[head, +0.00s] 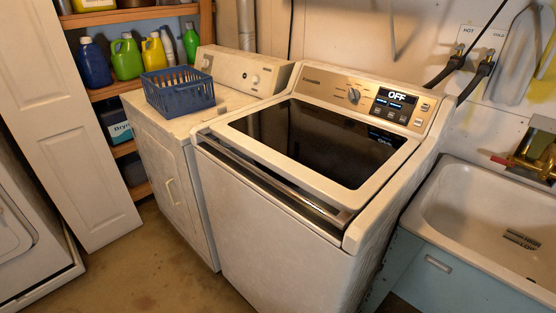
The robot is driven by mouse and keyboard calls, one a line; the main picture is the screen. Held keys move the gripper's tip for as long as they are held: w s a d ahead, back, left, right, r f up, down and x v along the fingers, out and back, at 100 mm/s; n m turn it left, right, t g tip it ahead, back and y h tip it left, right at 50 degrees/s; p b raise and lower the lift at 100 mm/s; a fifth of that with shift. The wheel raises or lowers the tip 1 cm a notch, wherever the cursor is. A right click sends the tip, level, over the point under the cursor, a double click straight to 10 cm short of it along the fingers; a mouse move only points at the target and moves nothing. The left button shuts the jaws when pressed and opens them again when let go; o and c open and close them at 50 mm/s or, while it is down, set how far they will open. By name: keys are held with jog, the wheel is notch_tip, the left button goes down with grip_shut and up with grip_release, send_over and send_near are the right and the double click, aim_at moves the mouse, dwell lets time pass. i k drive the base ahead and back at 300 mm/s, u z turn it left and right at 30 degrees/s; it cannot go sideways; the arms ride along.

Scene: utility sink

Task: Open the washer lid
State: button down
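The washer (275,225) is a white top-loader in the middle of the head view. Its lid (320,140) is down, with a dark glass panel in a white frame. A long metallic handle strip (270,178) runs along the lid's front edge, above a dark gap. The control panel (370,100) at the back has a round knob and a display reading OFF. My gripper is not in view.
A dryer (168,160) stands left of the washer with a blue basket (179,90) on top. A sink (490,215) with a brass faucet (537,152) is close on the right. Shelves of bottles (126,58) and a white door (65,120) are at left. Floor (150,280) shows free at front left.

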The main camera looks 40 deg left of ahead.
aim_at(343, 160)
jog(key=u, duration=0.1)
jog(key=i, duration=0.1)
jog(key=u, duration=2.9)
jog(key=k, duration=0.5)
jog(key=z, duration=1.15)
jog(key=i, duration=0.6)
jog(key=u, duration=0.15)
